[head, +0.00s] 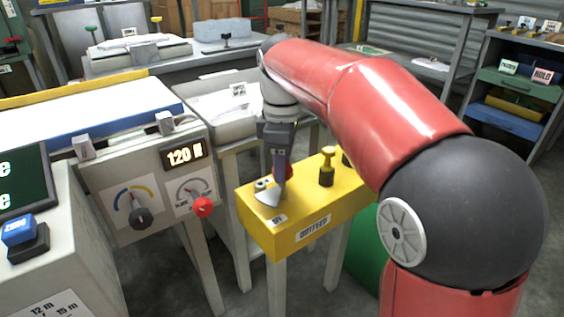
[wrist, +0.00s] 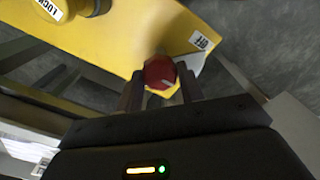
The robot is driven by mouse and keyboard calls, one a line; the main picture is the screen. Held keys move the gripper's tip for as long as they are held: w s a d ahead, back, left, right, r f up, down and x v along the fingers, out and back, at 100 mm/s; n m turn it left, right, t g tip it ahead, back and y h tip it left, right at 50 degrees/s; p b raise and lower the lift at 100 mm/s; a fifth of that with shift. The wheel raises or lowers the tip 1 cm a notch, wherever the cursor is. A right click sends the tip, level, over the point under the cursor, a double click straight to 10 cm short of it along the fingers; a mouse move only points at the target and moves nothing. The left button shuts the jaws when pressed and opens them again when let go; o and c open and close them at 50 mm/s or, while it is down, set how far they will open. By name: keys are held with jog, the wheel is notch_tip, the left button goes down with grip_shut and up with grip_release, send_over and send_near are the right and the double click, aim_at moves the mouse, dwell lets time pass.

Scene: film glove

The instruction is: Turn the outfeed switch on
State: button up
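The yellow outfeed box (head: 345,205) stands on legs right of centre in the head view, with an OUTFEED label on its front. My gripper (head: 277,195) points down at the box's left end. In the wrist view, a red knob (wrist: 160,72) with a white line sits between the fingertips of my gripper (wrist: 162,80). Both fingers appear to touch its sides. A small white label (wrist: 201,40), seemingly OFF, is on the yellow surface beside it. The arm and gripper hide most of this switch in the head view.
A yellow post knob (head: 327,167) stands on the same box, right of my gripper. To the left, a grey machine panel carries a 120 display (head: 184,155), a dark dial (head: 139,216) and a red knob (head: 203,207). Shelves (head: 515,90) stand at the far right.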

jog(key=shift+c, duration=0.7)
jog(key=shift+r+m+p, duration=0.1)
jog(key=shift+m+p, duration=0.2)
jog(key=shift+p, duration=0.05)
jog(key=shift+r+m+p, duration=0.1)
jog(key=shift+m+p, duration=0.7)
jog(key=shift+m, duration=0.2)
jog(key=m+p, duration=0.4)
jog(key=m, duration=0.2)
jog(key=m+p, duration=0.2)
jog(key=m, duration=0.2)
jog(key=shift+m, duration=0.4)
jog(key=shift+m+p, duration=0.8)
jog(key=shift+m, duration=1.4)
jog(key=shift+f, duration=0.2)
